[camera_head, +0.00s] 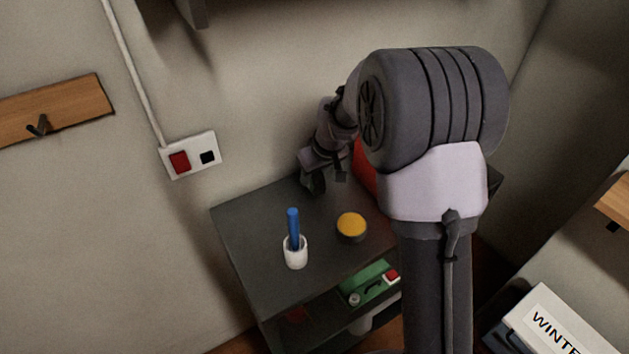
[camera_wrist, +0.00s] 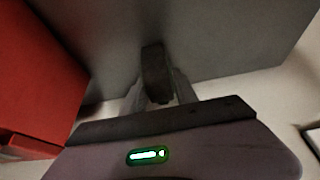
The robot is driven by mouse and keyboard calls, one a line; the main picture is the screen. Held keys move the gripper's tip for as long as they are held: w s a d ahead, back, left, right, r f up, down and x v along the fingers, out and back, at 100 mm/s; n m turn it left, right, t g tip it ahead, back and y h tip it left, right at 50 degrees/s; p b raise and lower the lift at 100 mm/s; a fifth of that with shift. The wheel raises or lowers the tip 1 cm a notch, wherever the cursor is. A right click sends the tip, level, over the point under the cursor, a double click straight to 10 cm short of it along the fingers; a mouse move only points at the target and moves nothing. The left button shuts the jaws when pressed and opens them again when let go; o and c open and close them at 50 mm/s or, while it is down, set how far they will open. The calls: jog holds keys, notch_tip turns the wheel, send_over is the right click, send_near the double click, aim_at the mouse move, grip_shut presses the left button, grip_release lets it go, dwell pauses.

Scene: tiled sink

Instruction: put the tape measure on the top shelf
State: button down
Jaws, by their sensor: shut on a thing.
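My gripper (camera_head: 327,176) is over the back part of the dark grey shelf unit's top board (camera_head: 262,225). It is shut on a dark, rounded thing, likely the tape measure (camera_head: 314,182). In the wrist view this thing (camera_wrist: 155,72) sits between the two fingertips, with the grey board behind it. I cannot tell whether it touches the board. My arm hides the right part of the unit. A lower shelf (camera_head: 335,322) shows beneath the top board.
A white cup (camera_head: 295,254) with a blue stick and a yellow-topped round container (camera_head: 351,226) stand on the top board. A red object (camera_head: 364,168) is close to the gripper's right, partly hidden by my arm. A green item (camera_head: 366,284) lies on the lower shelf.

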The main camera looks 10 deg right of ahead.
jog(key=shift+f+b, duration=0.3)
jog(key=shift+f, duration=0.75)
jog(key=c, duration=0.9)
grip_release()
jog(key=shift+r, duration=0.1)
jog(key=shift+c, duration=0.2)
jog(key=shift+r, duration=0.1)
jog(key=p+v, duration=0.4)
jog(key=v, duration=0.8)
jog(key=s+a+r+m+t, duration=0.1)
jog(key=s+a+r+m, duration=0.2)
jog(key=s+r, duration=0.75)
jog(key=s+a+m, duration=0.2)
jog(key=s+m, duration=0.3)
jog(key=s, duration=1.3)
jog(key=shift+s+f+t+y, duration=0.25)
jog(key=shift+f+t+y, duration=0.05)
jog(key=shift+f, duration=0.1)
